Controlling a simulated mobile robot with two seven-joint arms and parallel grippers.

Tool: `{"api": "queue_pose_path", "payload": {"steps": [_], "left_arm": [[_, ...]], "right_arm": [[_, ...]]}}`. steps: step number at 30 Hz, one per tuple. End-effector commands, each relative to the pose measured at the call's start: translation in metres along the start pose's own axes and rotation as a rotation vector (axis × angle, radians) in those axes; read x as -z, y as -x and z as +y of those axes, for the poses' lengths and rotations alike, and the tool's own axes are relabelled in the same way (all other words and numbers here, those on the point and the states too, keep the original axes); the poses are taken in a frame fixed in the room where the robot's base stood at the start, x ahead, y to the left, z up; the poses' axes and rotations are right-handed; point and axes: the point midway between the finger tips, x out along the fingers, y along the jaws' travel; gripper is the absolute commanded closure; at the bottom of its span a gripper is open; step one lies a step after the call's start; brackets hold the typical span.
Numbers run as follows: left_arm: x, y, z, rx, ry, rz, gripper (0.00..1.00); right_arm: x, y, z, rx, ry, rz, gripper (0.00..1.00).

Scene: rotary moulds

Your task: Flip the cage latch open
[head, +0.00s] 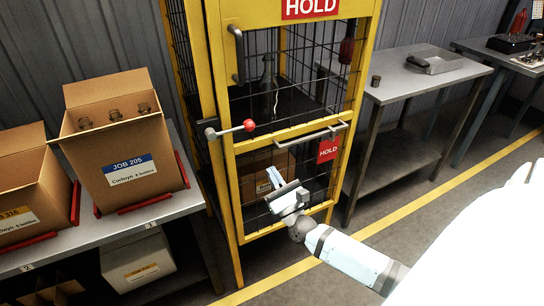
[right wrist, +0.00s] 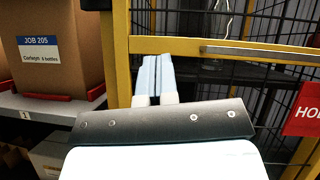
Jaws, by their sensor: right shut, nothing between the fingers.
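The yellow cage (head: 217,180) stands in the middle of the head view with its mesh door shut. Its latch is a grey lever with a red knob (head: 249,125), lying about level across the door's left edge from a pivot on the left post. My right gripper (head: 271,176) is in front of the lower mesh, below and slightly right of the knob and apart from it. Its pale blue fingers are together and empty, and they also show in the right wrist view (right wrist: 157,68). The latch does not show in the right wrist view. My left gripper is out of view.
A red HOLD tag (head: 328,150) hangs by a grey horizontal bar (head: 310,134) on the door. A vertical handle (head: 237,55) is higher up. An open JOB 205 carton (head: 130,148) stands on the left shelf. A metal table (head: 395,90) stands right of the cage.

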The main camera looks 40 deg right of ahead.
Motion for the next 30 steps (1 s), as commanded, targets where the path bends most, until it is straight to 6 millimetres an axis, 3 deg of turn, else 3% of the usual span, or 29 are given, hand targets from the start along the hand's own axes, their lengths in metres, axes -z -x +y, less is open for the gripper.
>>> {"api": "queue_pose_path", "payload": {"steps": [10, 12, 18, 30], "left_arm": [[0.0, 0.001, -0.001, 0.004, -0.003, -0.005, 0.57], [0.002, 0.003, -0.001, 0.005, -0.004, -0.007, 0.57], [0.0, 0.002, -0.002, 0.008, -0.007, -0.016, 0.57], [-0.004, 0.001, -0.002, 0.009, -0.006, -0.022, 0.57]], "right_arm": [[-0.001, -0.076, 0.0, 0.002, -0.002, -0.002, 1.0], [-0.012, -0.083, 0.001, 0.002, -0.003, -0.002, 1.0], [-0.026, -0.096, 0.001, 0.0, -0.002, 0.0, 1.0], [-0.028, -0.099, 0.001, -0.001, 0.0, 0.001, 1.0]]}}
